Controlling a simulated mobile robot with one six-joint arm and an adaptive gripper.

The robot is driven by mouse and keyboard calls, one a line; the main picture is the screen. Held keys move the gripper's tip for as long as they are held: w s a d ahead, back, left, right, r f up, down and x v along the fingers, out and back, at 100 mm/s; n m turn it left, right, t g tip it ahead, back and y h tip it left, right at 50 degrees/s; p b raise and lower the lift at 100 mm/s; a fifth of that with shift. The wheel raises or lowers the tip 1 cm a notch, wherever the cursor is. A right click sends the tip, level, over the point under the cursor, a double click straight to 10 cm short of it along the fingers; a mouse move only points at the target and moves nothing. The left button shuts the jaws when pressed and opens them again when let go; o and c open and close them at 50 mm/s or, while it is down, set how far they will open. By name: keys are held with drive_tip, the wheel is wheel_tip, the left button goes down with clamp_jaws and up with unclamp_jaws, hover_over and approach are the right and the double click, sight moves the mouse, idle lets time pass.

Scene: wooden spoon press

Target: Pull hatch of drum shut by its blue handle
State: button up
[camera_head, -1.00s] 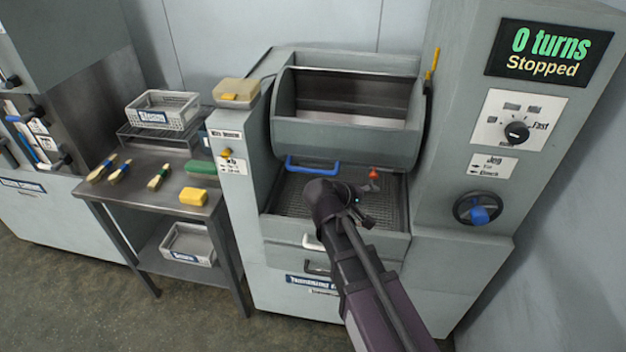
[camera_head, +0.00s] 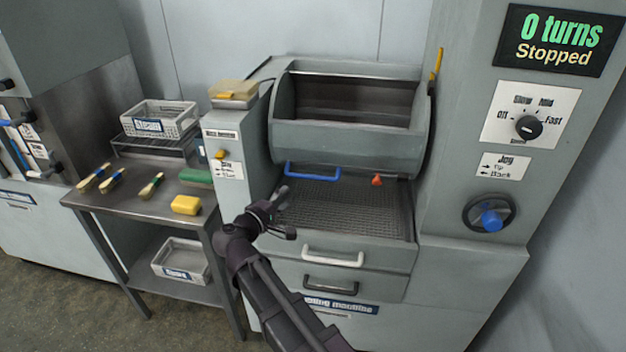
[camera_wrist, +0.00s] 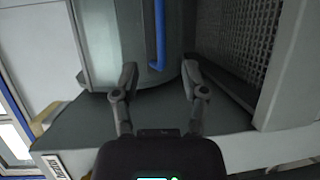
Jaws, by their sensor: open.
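The grey drum (camera_head: 345,140) sits in the machine with its wide top opening facing up and its dark inside showing. The blue handle (camera_head: 312,171) is a bar low on the drum's front left, just above the ribbed tray. My gripper (camera_head: 282,213) is open and empty, in front of and below the blue handle, near the machine's left front edge. In the wrist view the blue handle (camera_wrist: 159,35) runs vertically above and between the fingertips of my gripper (camera_wrist: 159,82), apart from them. I cannot tell the hatch's separate edge from the drum.
A side table (camera_head: 140,203) with brushes, a yellow block (camera_head: 186,205) and a wire basket (camera_head: 160,120) stands left. The machine's control column (camera_head: 480,170) rises at right. White (camera_head: 333,257) and dark drawer handles stick out below the tray.

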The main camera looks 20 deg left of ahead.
sight(312, 178)
drive_tip(key=shift+w, duration=0.15)
drive_tip(key=w, duration=0.4)
drive_tip(key=w+d+f+b, duration=0.1)
drive_tip(key=w, duration=0.4)
drive_tip(key=w+d, duration=0.1)
drive_tip(key=w, duration=0.3)
drive_tip(key=shift+w+d+f, duration=0.15)
drive_tip(key=shift+f, duration=0.05)
clamp_jaws()
